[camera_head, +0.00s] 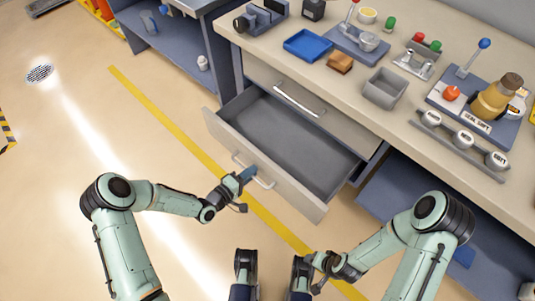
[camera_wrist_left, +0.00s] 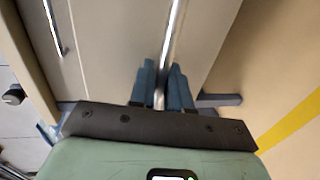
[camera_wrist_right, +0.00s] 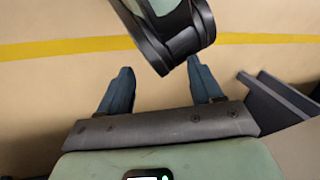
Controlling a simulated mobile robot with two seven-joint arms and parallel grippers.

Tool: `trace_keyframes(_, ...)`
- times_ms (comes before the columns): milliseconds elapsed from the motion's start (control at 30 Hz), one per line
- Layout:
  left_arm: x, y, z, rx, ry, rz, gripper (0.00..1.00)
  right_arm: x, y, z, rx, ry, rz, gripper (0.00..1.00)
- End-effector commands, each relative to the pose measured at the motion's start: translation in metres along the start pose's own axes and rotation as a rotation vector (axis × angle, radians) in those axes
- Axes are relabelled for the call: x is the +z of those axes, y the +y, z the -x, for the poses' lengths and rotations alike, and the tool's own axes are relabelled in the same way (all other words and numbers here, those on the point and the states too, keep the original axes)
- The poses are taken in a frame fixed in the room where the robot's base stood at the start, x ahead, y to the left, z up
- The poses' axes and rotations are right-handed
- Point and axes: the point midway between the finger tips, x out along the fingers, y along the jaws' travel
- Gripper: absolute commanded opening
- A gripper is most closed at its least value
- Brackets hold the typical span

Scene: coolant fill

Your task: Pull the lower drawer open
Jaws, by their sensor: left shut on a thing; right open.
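The lower drawer (camera_head: 290,140) stands pulled out of the workbench, and its grey inside is empty. Its front panel also shows in the left wrist view (camera_wrist_left: 110,50). My left gripper (camera_head: 247,174) is shut on the drawer's bar handle (camera_head: 262,182). In the left wrist view the handle (camera_wrist_left: 172,40) runs between the two blue fingers (camera_wrist_left: 164,82). My right gripper (camera_wrist_right: 160,88) is open and empty above the floor; in the head view its fingers are hard to make out. The upper drawer, with its own handle (camera_head: 299,99), is closed.
The bench top (camera_head: 340,75) carries a blue tray (camera_head: 307,44), a grey bin (camera_head: 384,88), a brown block (camera_head: 340,62), levers and a bottle (camera_head: 495,98). A blue-grey shelf unit (camera_head: 175,50) stands at left. Floor with a yellow line (camera_head: 170,125) lies in front.

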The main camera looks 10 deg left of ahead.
Motion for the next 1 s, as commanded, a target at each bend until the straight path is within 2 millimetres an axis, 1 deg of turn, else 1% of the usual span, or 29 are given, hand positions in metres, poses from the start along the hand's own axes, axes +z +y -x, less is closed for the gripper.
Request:
trace_keyframes(33,-0.001,-0.001,0.017,0.000,0.003,0.002,0.00,0.005,-0.002,0.005,-0.001,-0.013,0.002,0.65)
trace_keyframes(100,-0.001,-0.005,0.036,0.002,0.004,0.002,0.00,0.010,-0.003,0.008,-0.002,-0.027,0.003,0.65)
trace_keyframes(200,-0.001,-0.010,0.058,0.003,0.002,0.001,0.00,0.016,-0.004,0.012,-0.002,-0.044,0.004,0.65)
trace_keyframes(300,-0.001,-0.014,0.076,0.003,0.002,0.000,0.00,0.020,-0.005,0.015,-0.003,-0.057,0.005,0.65)
trace_keyframes(400,0.000,-0.017,0.089,0.004,0.001,-0.001,0.00,0.023,-0.006,0.017,-0.003,-0.066,0.006,0.65)
trace_keyframes(600,0.000,-0.020,0.101,0.006,-0.001,-0.002,0.00,0.026,-0.006,0.018,-0.004,-0.075,0.006,0.65)
trace_keyframes(967,0.000,-0.020,0.102,0.006,-0.002,-0.003,0.00,0.026,-0.006,0.018,-0.004,-0.076,0.006,0.65)
trace_keyframes(1000,0.000,-0.020,0.102,0.006,-0.002,-0.003,0.24,0.026,-0.006,0.018,-0.004,-0.076,0.006,0.65)
